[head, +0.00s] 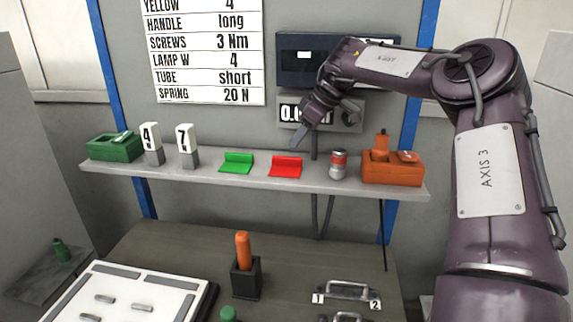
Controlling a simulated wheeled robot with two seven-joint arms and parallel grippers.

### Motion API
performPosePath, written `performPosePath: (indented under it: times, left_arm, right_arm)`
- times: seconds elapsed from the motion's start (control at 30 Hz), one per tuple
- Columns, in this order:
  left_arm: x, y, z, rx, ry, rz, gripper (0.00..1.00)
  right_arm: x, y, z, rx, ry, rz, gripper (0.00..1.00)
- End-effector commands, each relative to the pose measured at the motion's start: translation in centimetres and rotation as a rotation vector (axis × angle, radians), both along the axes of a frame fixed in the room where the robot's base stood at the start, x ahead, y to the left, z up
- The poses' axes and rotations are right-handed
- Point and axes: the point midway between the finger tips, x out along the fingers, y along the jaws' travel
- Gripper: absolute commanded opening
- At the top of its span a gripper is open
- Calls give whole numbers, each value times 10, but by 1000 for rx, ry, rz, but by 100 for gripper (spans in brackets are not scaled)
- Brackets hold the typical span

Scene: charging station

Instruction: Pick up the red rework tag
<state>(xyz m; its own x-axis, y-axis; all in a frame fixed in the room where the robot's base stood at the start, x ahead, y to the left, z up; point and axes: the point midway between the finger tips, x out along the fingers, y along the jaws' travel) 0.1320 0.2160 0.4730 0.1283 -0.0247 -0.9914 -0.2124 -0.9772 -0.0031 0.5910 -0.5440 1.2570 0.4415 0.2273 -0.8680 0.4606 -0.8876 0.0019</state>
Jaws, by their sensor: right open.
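The red rework tag (285,168) lies on the grey shelf (225,179), right of a similar green tag (236,163). It has a raised back edge and a flat front. My left gripper is not in this view.
Right of the tag stand a red and silver can (338,164) and an orange box (392,168). White number blocks (187,145) and a green box (115,148) stand left. A display unit (319,108) hangs behind the gripper. The workbench (175,250) is below.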

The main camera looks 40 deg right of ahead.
Motion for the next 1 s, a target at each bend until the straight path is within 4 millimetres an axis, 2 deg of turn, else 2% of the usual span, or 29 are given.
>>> performPosePath:
  times: [0.1,0.27,0.37,0.53,0.7,0.83,1.0]
  left_arm:
    - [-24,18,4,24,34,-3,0]
    - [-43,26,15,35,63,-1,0]
    - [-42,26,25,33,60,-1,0]
    - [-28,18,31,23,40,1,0]
    - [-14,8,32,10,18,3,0]
    - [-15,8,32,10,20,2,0]
    - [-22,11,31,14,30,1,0]
  right_arm:
    - [5,2,-13,2,3,0,42]
    - [11,2,-29,3,5,-1,42]
    - [16,1,-42,3,4,-1,42]
    - [25,5,-61,2,1,-1,42]
    - [27,6,-65,1,-2,-1,42]
    - [27,6,-65,0,-2,0,42]
    - [27,6,-65,0,-2,0,20]
